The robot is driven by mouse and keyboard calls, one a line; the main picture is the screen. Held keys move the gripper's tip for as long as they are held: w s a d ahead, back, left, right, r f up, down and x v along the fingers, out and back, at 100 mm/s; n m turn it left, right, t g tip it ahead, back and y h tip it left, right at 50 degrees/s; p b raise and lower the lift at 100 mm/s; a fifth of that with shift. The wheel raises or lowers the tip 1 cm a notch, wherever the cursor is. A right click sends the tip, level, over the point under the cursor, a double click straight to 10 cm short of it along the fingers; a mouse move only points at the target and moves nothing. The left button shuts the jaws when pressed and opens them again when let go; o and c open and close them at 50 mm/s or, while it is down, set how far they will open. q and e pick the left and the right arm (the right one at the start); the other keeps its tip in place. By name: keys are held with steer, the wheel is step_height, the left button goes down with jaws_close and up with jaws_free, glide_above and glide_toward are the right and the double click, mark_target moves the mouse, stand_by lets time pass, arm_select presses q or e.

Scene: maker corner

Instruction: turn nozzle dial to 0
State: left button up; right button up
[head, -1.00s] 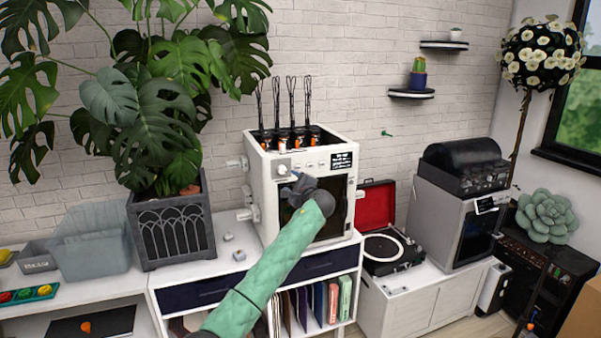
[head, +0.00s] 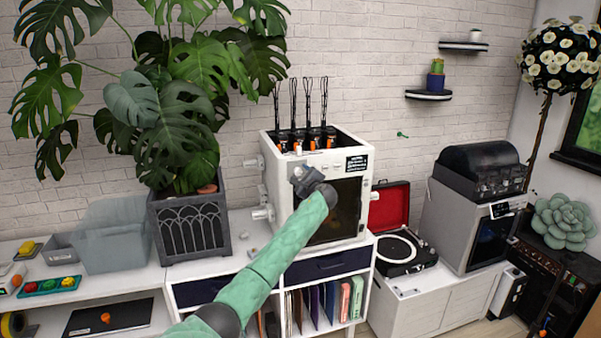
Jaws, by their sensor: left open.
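The white box-shaped 3D printer (head: 290,150) stands on the white cabinet, with a row of small controls and a black label along its upper front panel. My left gripper (head: 297,172), on the green arm, is open in front of the upper left of this panel. I cannot tell whether the fingers touch or surround the dial. My right gripper is not in view.
A large potted plant (head: 190,229) stands left of the printer. A red-lidded record player (head: 394,249) and a grey machine (head: 451,222) stand to the right. Black filament stems (head: 308,103) rise from the printer's top. Storage bins (head: 112,246) are at far left.

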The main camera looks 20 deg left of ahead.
arm_select(q)
steer(key=shift+w+a, duration=0.2)
steer(key=shift+a, duration=0.05)
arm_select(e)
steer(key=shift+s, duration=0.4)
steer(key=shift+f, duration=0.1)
arm_select(q)
steer(key=shift+c, duration=0.2)
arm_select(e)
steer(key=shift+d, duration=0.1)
arm_select(q)
steer(key=c, duration=0.9)
steer(key=shift+c, duration=0.2)
steer(key=shift+f, duration=0.1)
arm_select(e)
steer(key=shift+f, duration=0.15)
